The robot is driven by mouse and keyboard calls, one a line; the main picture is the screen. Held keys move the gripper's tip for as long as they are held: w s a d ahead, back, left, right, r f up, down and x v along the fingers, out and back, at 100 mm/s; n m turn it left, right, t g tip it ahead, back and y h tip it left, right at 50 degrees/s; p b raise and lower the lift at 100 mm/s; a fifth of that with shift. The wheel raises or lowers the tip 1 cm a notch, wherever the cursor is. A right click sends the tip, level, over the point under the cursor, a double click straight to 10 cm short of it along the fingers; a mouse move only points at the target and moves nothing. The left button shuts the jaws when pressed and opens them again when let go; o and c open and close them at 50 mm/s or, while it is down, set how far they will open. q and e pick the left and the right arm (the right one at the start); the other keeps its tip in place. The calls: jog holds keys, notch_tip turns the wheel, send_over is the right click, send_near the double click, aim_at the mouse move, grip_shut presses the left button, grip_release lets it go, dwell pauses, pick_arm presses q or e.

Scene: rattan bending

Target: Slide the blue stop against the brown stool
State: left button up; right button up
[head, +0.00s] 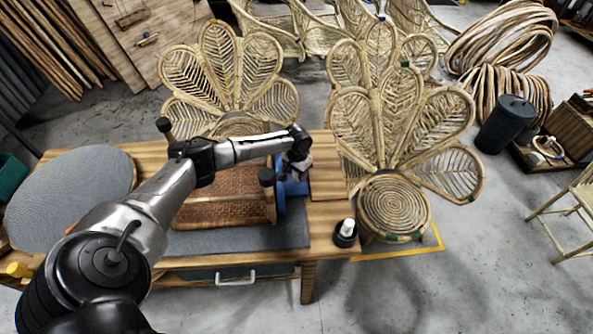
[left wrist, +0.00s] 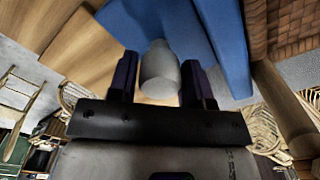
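The brown stool (head: 222,207) lies on the workbench, its woven brown seat facing up and its thick posts with dark ends sticking out. The blue stop (head: 281,201) stands upright just right of the stool. In the left wrist view the blue stop (left wrist: 226,45) fills the top middle, with a stool post (left wrist: 285,108) and woven seat to its right. My left gripper (head: 297,172) is at the blue stop. In the left wrist view its two fingers (left wrist: 160,80) sit close on both sides of a pale grey knob (left wrist: 158,70) at the stop. My right gripper is not in view.
A black cup with a white bottle (head: 346,231) stands at the bench's front right corner. A round grey panel (head: 72,199) lies at the bench's left end. Rattan peacock chairs (head: 395,205) stand close behind and right. Bare wood (head: 326,166) lies right of the stop.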

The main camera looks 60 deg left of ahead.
pick_arm(q)
jog(key=o, duration=0.3)
jog(key=shift+w, duration=0.1)
jog(key=shift+r+p, duration=1.3)
jog(key=shift+r, duration=5.65)
